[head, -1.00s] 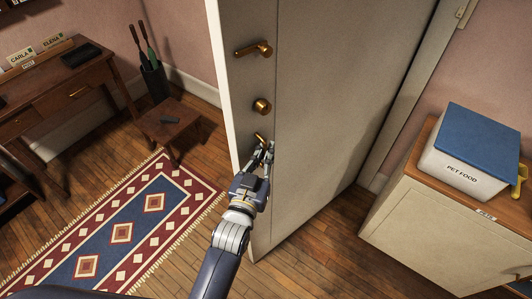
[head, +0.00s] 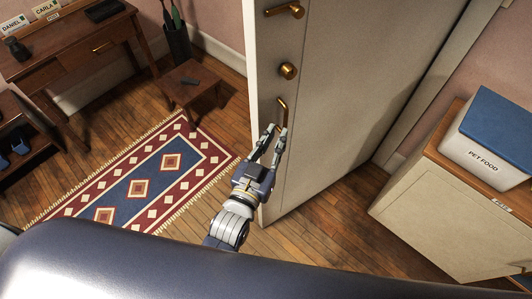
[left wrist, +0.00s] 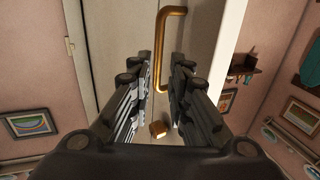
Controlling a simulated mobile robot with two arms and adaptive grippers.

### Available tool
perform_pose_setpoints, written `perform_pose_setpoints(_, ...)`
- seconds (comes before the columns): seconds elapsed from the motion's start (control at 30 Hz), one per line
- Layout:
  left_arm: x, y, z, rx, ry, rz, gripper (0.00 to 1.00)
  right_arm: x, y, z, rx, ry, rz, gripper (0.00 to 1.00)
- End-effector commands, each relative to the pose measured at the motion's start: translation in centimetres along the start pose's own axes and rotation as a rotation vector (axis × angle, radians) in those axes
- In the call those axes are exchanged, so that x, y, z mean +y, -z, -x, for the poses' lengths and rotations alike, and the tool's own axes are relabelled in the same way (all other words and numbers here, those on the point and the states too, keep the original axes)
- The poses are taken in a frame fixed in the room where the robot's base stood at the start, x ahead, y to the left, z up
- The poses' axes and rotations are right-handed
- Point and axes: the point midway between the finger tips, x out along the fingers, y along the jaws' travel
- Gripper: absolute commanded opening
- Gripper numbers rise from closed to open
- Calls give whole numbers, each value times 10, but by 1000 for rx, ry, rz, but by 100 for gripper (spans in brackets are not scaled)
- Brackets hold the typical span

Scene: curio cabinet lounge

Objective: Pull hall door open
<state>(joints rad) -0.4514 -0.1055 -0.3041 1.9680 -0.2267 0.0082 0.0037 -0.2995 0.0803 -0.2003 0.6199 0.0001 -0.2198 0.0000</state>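The hall door (head: 340,110) is a tall pale panel standing ajar, its free edge on the left and its hinge side at the right. A brass lever (head: 285,9), a round brass knob (head: 288,71) and a brass pull handle (head: 283,112) run down near its free edge. My left gripper (head: 273,133) is just below and in front of the pull handle. In the left wrist view its two fingers (left wrist: 161,62) are apart, and the pull handle (left wrist: 160,75) shows between them, not clasped. My right gripper is not in view.
A patterned rug (head: 140,185) lies on the wood floor left of the door. A small stool (head: 190,84) and a desk (head: 75,50) stand behind. A cabinet (head: 430,210) with a pet food bin (head: 490,145) stands at right.

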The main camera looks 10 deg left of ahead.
Motion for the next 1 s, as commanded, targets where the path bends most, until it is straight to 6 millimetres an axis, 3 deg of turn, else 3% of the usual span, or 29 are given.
perform_pose_setpoints(0.1, 0, -1, 24, -4, 0, -1, 17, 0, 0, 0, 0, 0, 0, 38)
perform_pose_setpoints(0.3, -1, -1, 48, -1, 1, -1, 17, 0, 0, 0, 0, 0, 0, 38)
perform_pose_setpoints(0.7, -1, 0, 56, 0, 1, -1, 17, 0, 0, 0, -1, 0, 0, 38)
perform_pose_setpoints(0.73, -1, 0, 56, 0, 1, -1, 15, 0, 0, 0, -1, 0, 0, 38)
perform_pose_setpoints(0.8, -1, -2, 56, -4, 0, -1, 0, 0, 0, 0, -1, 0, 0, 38)
perform_pose_setpoints(0.9, 1, -21, 55, -37, -7, -1, 0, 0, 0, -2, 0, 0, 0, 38)
perform_pose_setpoints(0.97, 3, -44, 56, -78, -15, -1, 0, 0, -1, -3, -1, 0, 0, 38)
perform_pose_setpoints(1.0, 5, -64, 57, -115, -22, -1, 0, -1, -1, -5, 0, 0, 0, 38)
